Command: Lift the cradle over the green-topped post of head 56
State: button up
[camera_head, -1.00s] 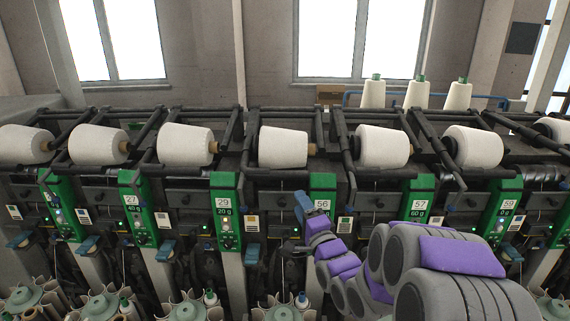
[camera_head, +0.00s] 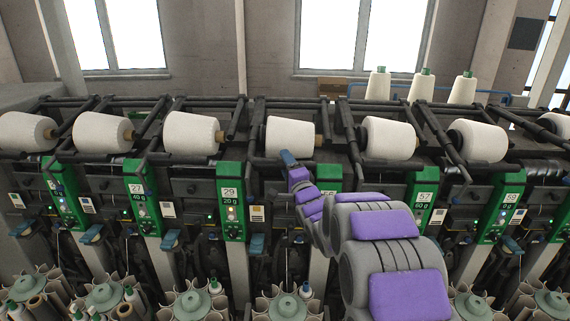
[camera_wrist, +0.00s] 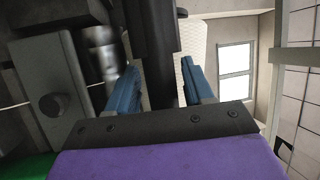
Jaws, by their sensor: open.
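The cradle (camera_head: 264,161) of head 56 is a dark bar frame beside a white yarn cone (camera_head: 290,137). My gripper (camera_head: 288,157) is raised in front of the cone's lower edge. In the wrist view my gripper (camera_wrist: 160,68) has its two blue fingers apart, with a dark bar (camera_wrist: 158,45) showing between them. I cannot tell whether either finger touches it.
Neighbouring posts, 29 (camera_head: 231,200) and 57 (camera_head: 421,200), stand on either side with their own cones. Spare cones (camera_head: 421,86) stand on top at the back. Below is a tray (camera_head: 287,306) of bobbins. A window (camera_wrist: 236,70) shows at right in the wrist view.

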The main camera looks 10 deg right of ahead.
jog(key=d, duration=0.2)
jog(key=w+d, duration=0.1)
jog(key=d, duration=0.1)
jog(key=shift+r, duration=0.15)
jog(key=a, duration=0.3)
jog(key=c, duration=0.4)
jog(key=shift+a, duration=0.25)
jog(key=shift+c, duration=1.3)
jog(key=shift+d, duration=0.75)
grip_shut()
jog(key=shift+s, duration=0.1)
